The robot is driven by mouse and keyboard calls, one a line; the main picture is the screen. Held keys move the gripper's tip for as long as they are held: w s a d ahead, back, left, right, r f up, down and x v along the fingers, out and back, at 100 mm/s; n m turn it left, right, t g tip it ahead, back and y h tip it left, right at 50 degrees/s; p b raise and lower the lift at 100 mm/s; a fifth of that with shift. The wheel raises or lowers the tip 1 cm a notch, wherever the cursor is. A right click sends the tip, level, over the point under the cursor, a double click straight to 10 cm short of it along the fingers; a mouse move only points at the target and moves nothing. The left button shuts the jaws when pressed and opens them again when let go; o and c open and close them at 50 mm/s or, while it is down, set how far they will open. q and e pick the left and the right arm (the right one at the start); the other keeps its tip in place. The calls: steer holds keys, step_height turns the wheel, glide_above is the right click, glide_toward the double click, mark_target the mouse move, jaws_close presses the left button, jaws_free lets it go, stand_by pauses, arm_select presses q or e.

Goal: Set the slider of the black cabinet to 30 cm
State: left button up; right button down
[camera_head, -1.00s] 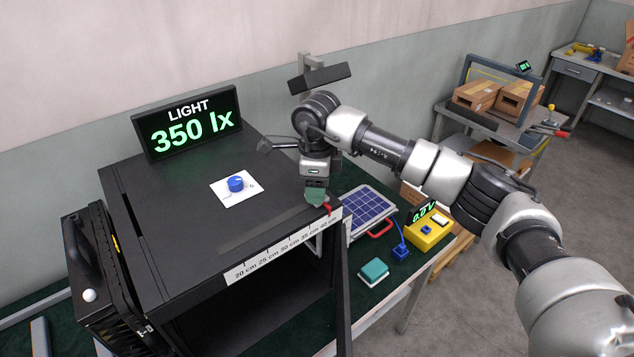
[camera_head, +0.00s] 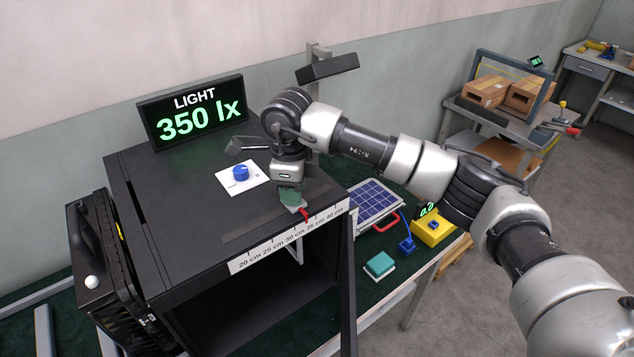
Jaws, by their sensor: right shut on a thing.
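The black cabinet (camera_head: 185,200) stands on the table with its front open. A white scale (camera_head: 262,256) marked 20 to 40 cm runs along its top front edge. The slider's red pointer (camera_head: 306,215) sits between the 30 cm and 35 cm marks, beside a slot in the cabinet top. My right gripper (camera_head: 290,197) points down over the slot and is shut on the slider, at a green part just behind the red pointer. The fingers hide most of the slider. My left gripper is not in view.
A display (camera_head: 192,113) on the cabinet reads LIGHT 350 lx. A blue knob (camera_head: 241,173) on a white plate is left of my right gripper. A solar panel (camera_head: 374,200), a yellow meter (camera_head: 433,229) and a teal-topped block (camera_head: 380,263) lie to the right.

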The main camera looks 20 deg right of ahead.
mark_target(283, 210)
steer(key=a, duration=0.1)
steer(key=s+a, duration=0.1)
steer(key=shift+a+r, duration=0.1)
steer(key=shift+a, duration=0.2)
steer(key=c, duration=0.9)
jaws_free()
steer(key=shift+c, duration=0.2)
step_height(283, 210, up, 11)
steer(key=b, duration=0.3)
steer(key=shift+b, duration=0.35)
